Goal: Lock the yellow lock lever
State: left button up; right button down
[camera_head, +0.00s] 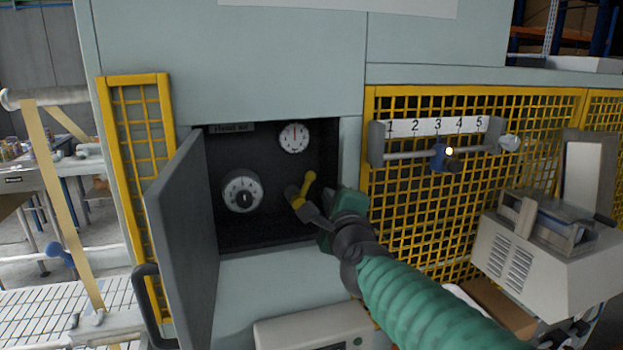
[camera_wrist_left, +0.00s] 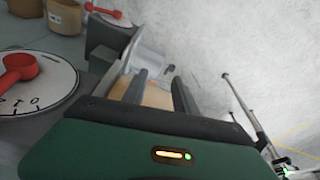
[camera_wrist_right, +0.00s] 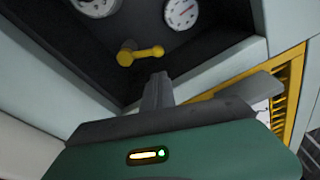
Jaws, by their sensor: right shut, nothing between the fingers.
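The yellow lock lever (camera_head: 308,187) is inside the dark recessed compartment of the machine, right of the lower dial. In the right wrist view the lever (camera_wrist_right: 140,54) lies nearly level, its thick hub at left and its small knob at right. My right gripper (camera_head: 305,208) reaches into the compartment from the right, at the lever's lower end. Its fingers (camera_wrist_right: 158,76) are together and empty, just below the knob; I cannot tell if they touch it. My left gripper (camera_wrist_left: 160,80) is outside the head view; its fingers are apart, with nothing seen held.
The compartment's grey door (camera_head: 185,240) stands open at left. A white dial (camera_head: 242,194) and a gauge (camera_head: 294,138) are inside. A yellow mesh guard (camera_head: 420,220) with a numbered scale (camera_head: 437,126) is at right. A red-handled dial (camera_wrist_left: 30,85) shows in the left wrist view.

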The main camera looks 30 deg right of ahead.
aim_at(305, 189)
pick_arm(q)
jog(key=shift+s+r+p, duration=0.3)
jog(key=shift+r+p, duration=0.05)
jog(key=shift+r, duration=0.1)
pick_arm(e)
jog(key=x, duration=0.9)
jog(key=shift+w+d, duration=0.2)
jog(key=shift+w, duration=0.1)
